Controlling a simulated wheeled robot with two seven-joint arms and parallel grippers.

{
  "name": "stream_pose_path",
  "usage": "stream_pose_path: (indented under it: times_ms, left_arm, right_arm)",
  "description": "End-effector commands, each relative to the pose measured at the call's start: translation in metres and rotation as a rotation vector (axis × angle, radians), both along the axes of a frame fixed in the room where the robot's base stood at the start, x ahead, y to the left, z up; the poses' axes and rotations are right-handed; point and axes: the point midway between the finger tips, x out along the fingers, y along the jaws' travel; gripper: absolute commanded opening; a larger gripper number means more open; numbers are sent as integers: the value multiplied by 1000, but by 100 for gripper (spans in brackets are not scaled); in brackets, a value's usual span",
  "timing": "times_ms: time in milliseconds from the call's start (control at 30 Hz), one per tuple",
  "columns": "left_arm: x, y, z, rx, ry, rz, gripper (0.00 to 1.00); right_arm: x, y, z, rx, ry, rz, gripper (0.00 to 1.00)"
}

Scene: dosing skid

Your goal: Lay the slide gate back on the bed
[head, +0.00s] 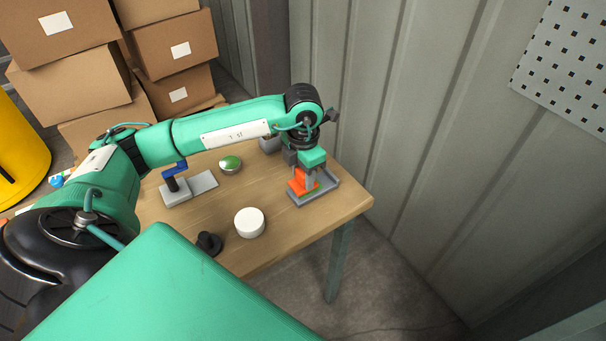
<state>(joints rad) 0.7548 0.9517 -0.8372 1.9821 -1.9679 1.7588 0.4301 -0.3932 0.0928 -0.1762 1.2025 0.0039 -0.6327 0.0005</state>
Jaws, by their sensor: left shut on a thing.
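My left gripper (308,181) points down at the right end of the table, over a grey bed (326,192) with a low rim. It is shut on an orange piece (297,184), which looks like the slide gate. The piece is low over the bed, and I cannot tell whether it touches it. The fingers and wrist partly hide the piece and the bed. My right gripper is not in view.
On the wooden table (285,236) are a white round tub (249,223), a black knob (208,243), a blue-handled fitting on a grey base (204,183) and a green-and-white round dish (230,165). A corrugated wall stands behind. Cardboard boxes (70,75) are stacked at left.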

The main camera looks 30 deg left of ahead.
Motion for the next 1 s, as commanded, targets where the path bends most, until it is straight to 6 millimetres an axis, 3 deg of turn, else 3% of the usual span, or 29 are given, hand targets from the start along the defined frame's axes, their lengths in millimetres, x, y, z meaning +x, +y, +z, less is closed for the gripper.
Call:
stream_pose_path:
  times_ms: [200,533,567,667,1000]
  left_arm:
    - [0,0,-10,0,-2,0,16]
    - [0,0,-12,1,-1,0,16]
    - [0,0,-12,1,-1,0,42]
    - [0,0,-12,1,-1,0,62]
    - [0,0,-11,1,-1,0,62]
  right_arm:
    - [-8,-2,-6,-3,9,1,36]
    - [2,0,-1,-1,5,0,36]
    - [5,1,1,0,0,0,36]
    - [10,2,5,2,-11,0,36]
    - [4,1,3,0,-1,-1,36]
